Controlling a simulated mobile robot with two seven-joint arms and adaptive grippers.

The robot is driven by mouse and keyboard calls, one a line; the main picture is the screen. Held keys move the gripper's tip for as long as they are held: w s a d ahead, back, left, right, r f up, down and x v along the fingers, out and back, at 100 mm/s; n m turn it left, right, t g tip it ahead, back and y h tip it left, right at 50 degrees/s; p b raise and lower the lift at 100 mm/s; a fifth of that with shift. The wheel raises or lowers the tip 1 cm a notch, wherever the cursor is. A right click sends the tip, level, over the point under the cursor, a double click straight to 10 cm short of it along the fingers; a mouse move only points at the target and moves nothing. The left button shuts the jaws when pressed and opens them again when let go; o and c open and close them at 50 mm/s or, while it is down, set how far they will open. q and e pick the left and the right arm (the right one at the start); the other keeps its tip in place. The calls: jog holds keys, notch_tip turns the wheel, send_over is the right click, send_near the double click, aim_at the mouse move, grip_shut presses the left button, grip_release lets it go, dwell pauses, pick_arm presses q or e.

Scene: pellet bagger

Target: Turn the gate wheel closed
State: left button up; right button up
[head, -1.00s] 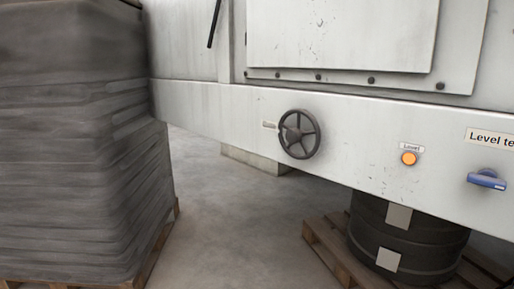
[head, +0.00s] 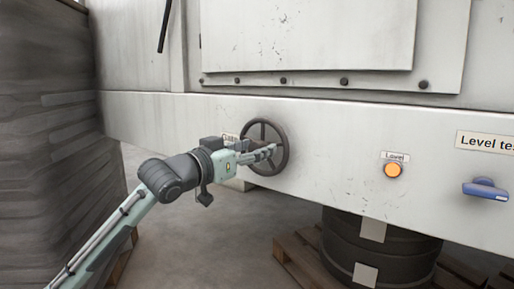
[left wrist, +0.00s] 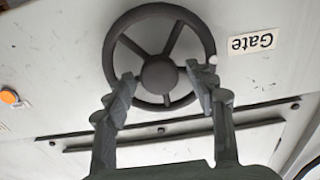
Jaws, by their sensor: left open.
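The gate wheel (head: 283,137) is a dark, spoked handwheel on the white front panel of the machine. It also shows in the left wrist view (left wrist: 143,18), beside a label reading "Gate" (left wrist: 254,41) that appears upside down. My left gripper (head: 272,151) reaches in from the left, right in front of the wheel. In the left wrist view its two fingers (left wrist: 164,84) are apart, one on each side of the hub, overlapping the lower rim. I cannot tell whether they touch it. My right gripper is not in view.
An orange button (head: 393,170) and a blue handle (head: 485,189) are on the panel to the right. A dark drum (head: 375,240) stands on a wooden pallet below. A grey wrapped stack (head: 45,150) stands at the left. Open floor lies between them.

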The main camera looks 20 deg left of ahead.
pick_arm(q)
jog(key=shift+w+d, duration=0.25)
jog(key=shift+w, duration=0.35)
grip_shut()
